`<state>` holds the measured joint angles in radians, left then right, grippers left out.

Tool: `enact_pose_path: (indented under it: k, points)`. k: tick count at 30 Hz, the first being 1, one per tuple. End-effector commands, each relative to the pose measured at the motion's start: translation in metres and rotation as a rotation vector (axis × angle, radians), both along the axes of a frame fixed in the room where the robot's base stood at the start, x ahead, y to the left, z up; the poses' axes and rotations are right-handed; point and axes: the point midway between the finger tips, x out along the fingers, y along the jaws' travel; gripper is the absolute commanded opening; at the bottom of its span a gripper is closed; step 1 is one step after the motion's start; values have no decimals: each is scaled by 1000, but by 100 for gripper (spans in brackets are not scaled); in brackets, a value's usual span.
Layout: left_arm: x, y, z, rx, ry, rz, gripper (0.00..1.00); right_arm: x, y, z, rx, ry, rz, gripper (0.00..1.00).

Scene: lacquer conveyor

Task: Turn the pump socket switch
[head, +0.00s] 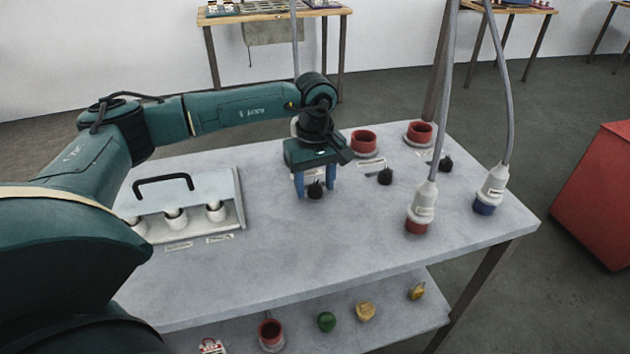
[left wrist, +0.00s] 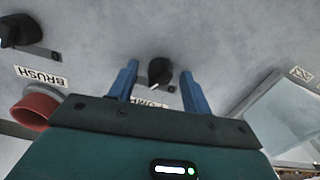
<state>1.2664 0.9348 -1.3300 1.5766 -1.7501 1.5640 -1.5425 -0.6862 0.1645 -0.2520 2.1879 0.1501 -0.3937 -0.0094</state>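The pump socket switch (head: 316,191) is a small black rotary knob on the grey tabletop, below my left gripper (head: 315,192). In the left wrist view the knob (left wrist: 160,72) lies between the two blue fingertips, with a gap on each side. My left gripper (left wrist: 160,76) is open, pointing down, and holds nothing. A white label (left wrist: 150,104) beside the knob is partly hidden by the gripper body; only part of its lettering, apparently "PUMP", shows. The pump socket itself is hidden behind the gripper in the head view. My right gripper is not in view.
Two more black knobs (head: 385,177) (head: 446,164) and red sockets (head: 364,142) (head: 420,132) stand right of the gripper. A red plug (head: 418,220) and a blue plug (head: 487,204) have upright cables. A handled white box (head: 239,200) is at left. The front tabletop is clear.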

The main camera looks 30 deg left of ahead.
Motion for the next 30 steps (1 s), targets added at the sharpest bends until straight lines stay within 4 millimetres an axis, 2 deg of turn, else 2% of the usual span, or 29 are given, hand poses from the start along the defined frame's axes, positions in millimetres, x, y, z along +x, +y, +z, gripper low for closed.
enact_pose_path:
  k: [7,11,14,24,30]
  points:
    - [0,0,0,1,1,1,50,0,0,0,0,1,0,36]
    - [0,0,10,-1,-1,2,50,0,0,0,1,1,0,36]
    - [1,0,27,0,-4,1,50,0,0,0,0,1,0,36]
    - [1,0,101,-1,-3,1,50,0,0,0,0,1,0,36]
    - [0,0,126,-1,-1,1,50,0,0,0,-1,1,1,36]
